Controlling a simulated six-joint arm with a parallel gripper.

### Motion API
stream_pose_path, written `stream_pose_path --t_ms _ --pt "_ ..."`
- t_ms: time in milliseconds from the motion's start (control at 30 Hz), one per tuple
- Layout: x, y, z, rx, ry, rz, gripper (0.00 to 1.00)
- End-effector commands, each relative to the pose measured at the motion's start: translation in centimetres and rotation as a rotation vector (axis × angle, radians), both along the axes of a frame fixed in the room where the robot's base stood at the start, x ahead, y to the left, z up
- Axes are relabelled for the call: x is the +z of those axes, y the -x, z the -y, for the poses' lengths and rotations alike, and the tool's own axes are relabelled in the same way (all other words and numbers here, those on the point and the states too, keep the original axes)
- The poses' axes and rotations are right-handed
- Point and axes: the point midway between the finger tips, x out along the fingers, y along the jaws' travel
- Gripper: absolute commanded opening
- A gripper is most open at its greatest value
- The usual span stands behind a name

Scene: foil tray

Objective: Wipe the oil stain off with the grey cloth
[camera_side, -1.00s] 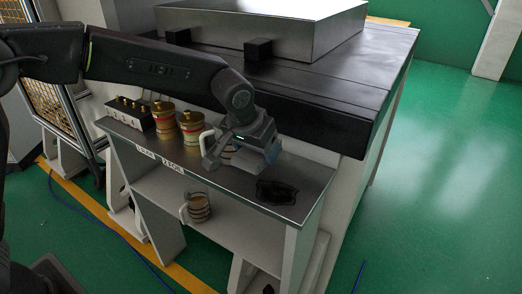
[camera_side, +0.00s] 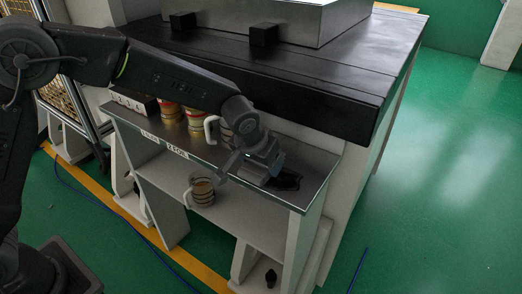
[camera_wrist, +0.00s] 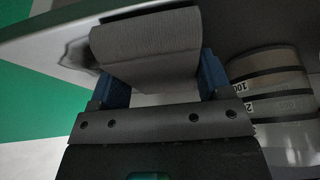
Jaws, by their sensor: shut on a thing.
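My gripper (camera_side: 254,172) is low over the narrow steel shelf top, close to its right end. In the wrist view its blue fingers (camera_wrist: 158,84) are shut on the grey cloth (camera_wrist: 147,38), a thick ribbed pad. The dark oil stain (camera_side: 287,181) lies on the steel top just right of my gripper, partly hidden by it. In the wrist view the stain (camera_wrist: 78,54) shows as a dark smear left of the cloth. I cannot tell whether the cloth touches the steel.
A mug (camera_side: 222,133) stands left of my gripper, with cans (camera_side: 195,122) and a numbered box (camera_side: 137,106) farther left. Another mug (camera_side: 201,193) is on the lower shelf. A black counter (camera_side: 330,97) rises behind. A banded, marked vessel (camera_wrist: 275,95) is right in the wrist view.

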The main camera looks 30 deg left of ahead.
Motion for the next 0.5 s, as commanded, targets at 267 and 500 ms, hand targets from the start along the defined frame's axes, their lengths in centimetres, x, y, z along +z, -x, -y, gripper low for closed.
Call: stream_pose_path --t_ms 267,500 --pt "-0.1 0.1 2.9 -0.004 0.002 -0.001 0.5" --pt "-0.1 0.0 5.0 -0.004 0.001 -0.002 0.5"
